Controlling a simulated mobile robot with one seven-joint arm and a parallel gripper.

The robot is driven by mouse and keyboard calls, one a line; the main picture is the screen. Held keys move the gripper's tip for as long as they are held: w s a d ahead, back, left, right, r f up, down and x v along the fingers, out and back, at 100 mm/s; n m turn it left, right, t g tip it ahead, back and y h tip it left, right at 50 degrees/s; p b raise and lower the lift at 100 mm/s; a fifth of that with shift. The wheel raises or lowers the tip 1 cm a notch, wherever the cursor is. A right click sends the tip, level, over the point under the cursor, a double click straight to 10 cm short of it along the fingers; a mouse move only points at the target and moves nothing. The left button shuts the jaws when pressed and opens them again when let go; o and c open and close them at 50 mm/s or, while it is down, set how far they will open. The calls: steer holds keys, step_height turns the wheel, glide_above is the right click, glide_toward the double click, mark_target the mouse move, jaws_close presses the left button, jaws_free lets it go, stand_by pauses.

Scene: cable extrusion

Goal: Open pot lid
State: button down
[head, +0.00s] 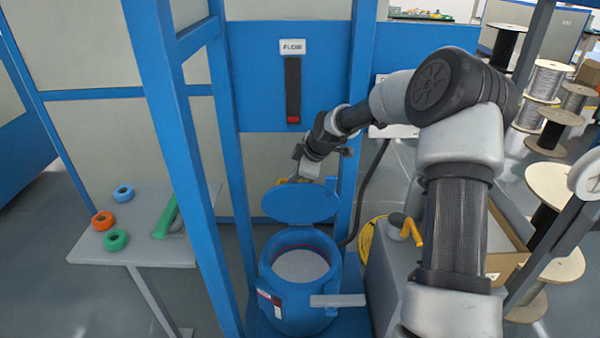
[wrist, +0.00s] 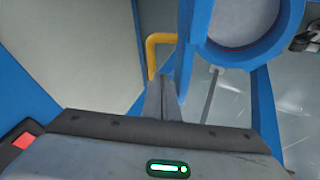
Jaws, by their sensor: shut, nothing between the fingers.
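The blue pot (head: 265,280) stands inside the blue frame, with a pale grey inside showing through its open top. Its round blue lid (head: 300,203) is raised and tilted up above the back of the pot. A yellow handle (head: 283,181) shows partly at the lid's upper edge; a yellow bar (wrist: 154,52) also shows in the wrist view. My gripper (wrist: 172,97) is shut and empty, with its fingertips close to the yellow bar. In the head view my gripper (head: 308,170) is just behind the lid, its tips mostly hidden. I cannot tell whether it touches the lid.
Blue posts (head: 190,150) of the frame stand left and right of the pot. A grey side table (head: 140,250) with coloured rings is at the left. A grey container (head: 390,265) with an orange tap is close to the pot's right. Cable spools (head: 545,80) stand at the far right.

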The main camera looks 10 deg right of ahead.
steer(key=shift+x, duration=0.75)
steer(key=w+d, duration=0.1)
steer(key=w, duration=0.5)
steer(key=shift+w+d+p, duration=0.2)
steer(key=shift+w+p, duration=0.05)
steer(key=shift+p, duration=0.1)
steer(key=shift+r, duration=0.3)
